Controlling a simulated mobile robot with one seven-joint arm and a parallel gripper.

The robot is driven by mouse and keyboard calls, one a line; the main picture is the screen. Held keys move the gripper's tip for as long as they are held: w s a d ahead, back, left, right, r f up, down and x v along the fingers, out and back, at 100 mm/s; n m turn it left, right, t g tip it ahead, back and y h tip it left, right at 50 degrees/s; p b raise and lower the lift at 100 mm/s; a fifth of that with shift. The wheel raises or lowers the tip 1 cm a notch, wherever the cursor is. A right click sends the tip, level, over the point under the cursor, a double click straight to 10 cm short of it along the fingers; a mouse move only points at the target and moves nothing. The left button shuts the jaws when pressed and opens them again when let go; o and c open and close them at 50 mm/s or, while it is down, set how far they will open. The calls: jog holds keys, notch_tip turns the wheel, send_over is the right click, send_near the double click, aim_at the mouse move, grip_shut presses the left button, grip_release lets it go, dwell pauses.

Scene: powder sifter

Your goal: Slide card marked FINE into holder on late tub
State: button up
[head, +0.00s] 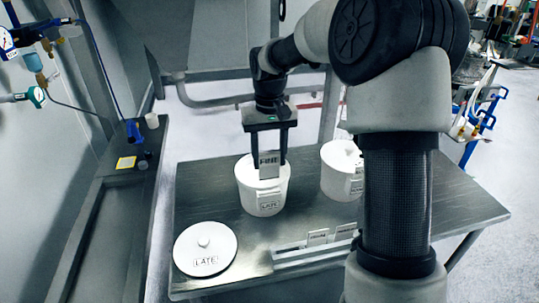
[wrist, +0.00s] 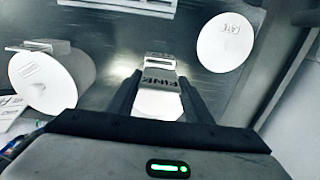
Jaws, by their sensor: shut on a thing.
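My gripper (head: 269,162) is shut on a light grey card (head: 268,170) marked FINE and holds it upright at the top of the open white tub labelled LATE (head: 251,196). In the wrist view, the card (wrist: 160,80) sits between the fingertips (wrist: 160,84), with part of the white tub (wrist: 158,106) behind it. A pale bracket-like piece (wrist: 160,59) shows just beyond the card there; it may be the holder. The card's lower edge overlaps the tub front in the head view, and I cannot tell whether it touches the holder.
The round lid marked LATE (head: 205,241) lies flat at the table's front left. A second white tub (head: 338,181) with a lid stands right of the late tub. A grey rack (head: 300,258) with cards is at the front edge. Bare table lies between lid and tub.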

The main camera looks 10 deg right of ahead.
aim_at(269, 178)
jog(key=shift+f+b, duration=2.1)
jog(key=shift+f, duration=1.65)
jog(key=shift+f+b, duration=0.6)
jog(key=shift+f, duration=0.45)
jog(key=o, duration=1.1)
jog(key=shift+r, duration=0.1)
notch_tip(269, 178, up, 17)
jog(key=shift+r+p, duration=0.1)
jog(key=shift+p, duration=0.55)
jog(key=s+r+t+p, duration=0.1)
jog(key=s+r+t, duration=0.1)
jog(key=s+r, duration=0.45)
jog(key=s+f+t+p, duration=0.1)
jog(key=s+f, duration=0.1)
jog(key=s, duration=0.8)
jog(key=s+f+t+p, duration=0.1)
jog(key=s+f+t, duration=0.1)
jog(key=s, duration=0.8)
jog(key=shift+s+f+t, duration=0.15)
jog(key=shift+s+t, duration=0.1)
jog(key=shift+t, duration=0.05)
